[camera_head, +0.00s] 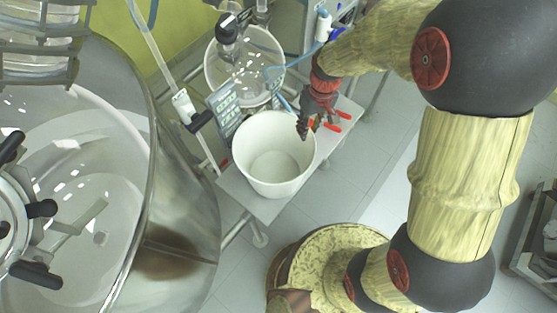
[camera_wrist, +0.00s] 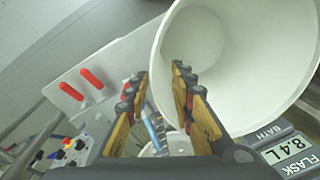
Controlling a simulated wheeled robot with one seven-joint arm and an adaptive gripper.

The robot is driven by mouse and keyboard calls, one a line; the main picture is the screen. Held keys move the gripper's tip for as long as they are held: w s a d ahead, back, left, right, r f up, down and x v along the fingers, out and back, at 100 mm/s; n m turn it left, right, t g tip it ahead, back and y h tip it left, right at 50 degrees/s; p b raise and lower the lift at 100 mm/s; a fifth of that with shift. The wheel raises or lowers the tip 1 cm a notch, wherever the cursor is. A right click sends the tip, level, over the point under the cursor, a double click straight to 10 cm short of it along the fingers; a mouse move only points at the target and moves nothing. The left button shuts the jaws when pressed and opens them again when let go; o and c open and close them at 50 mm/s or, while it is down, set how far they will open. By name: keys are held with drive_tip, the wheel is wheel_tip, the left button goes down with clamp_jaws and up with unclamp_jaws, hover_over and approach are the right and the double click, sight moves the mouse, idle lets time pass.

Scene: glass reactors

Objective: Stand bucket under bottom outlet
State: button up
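A white, empty bucket (camera_head: 272,160) stands upright on a light grey shelf or bench top (camera_head: 262,206) in the head view. My gripper (camera_head: 308,128) is at the bucket's upper right rim. In the wrist view the bucket (camera_wrist: 235,45) fills the upper right. My gripper (camera_wrist: 158,78) is open there, with one finger over the bucket's opening and the other outside its wall. The wall edge lies between the fingers; I cannot tell whether they touch it. A large glass vessel (camera_head: 150,160) stands at the left. I cannot make out a bottom outlet.
A round glass vessel (camera_head: 244,66) stands behind the bucket. A display panel (camera_wrist: 290,152) reads "FLASK", "BATH" and 8.4 L. Two red handles (camera_wrist: 92,78) lie close to my gripper. Tiled floor (camera_head: 345,165) is clear at the right of the bench.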

sight(305, 144)
drive_tip(key=shift+a+f+b, duration=0.15)
drive_tip(key=shift+f, duration=1.9)
drive_tip(key=shift+a+f+b, duration=0.1)
drive_tip(key=shift+f+b, duration=0.05)
drive_tip(key=shift+f, duration=1.9)
drive_tip(key=shift+c, duration=0.8)
drive_tip(key=c, duration=0.4)
clamp_jaws()
